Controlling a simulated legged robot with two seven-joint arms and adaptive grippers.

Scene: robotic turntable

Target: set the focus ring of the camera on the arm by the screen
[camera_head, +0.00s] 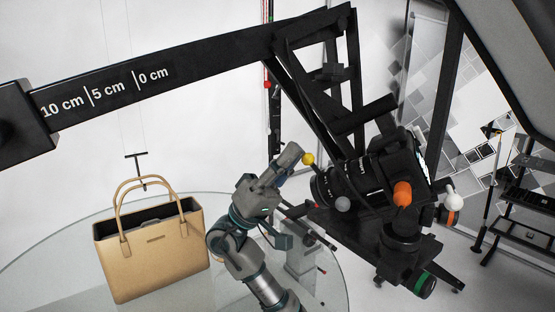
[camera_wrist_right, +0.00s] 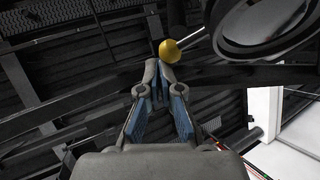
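The black camera (camera_head: 385,165) is mounted on a dark arm, with its lens (camera_head: 325,188) facing left. A yellow ball knob (camera_head: 308,159) sits by the top of the lens, and a grey ball knob (camera_head: 343,204) sits lower on it. My right gripper (camera_head: 298,151) is just left of the yellow knob. In the right wrist view the fingertips (camera_wrist_right: 158,70) are together, with nothing seen between them. The yellow knob (camera_wrist_right: 169,50) is just beyond the tips; I cannot tell if they touch. The lens front (camera_wrist_right: 265,22) is at upper right. My left gripper is not in view.
An orange knob (camera_head: 402,193), a white ball (camera_head: 453,202) and a green-ringed knob (camera_head: 425,285) stick out around the camera mount. A tan handbag (camera_head: 153,255) stands on the glass turntable (camera_head: 50,262). A long beam (camera_head: 185,72) with centimetre marks crosses above.

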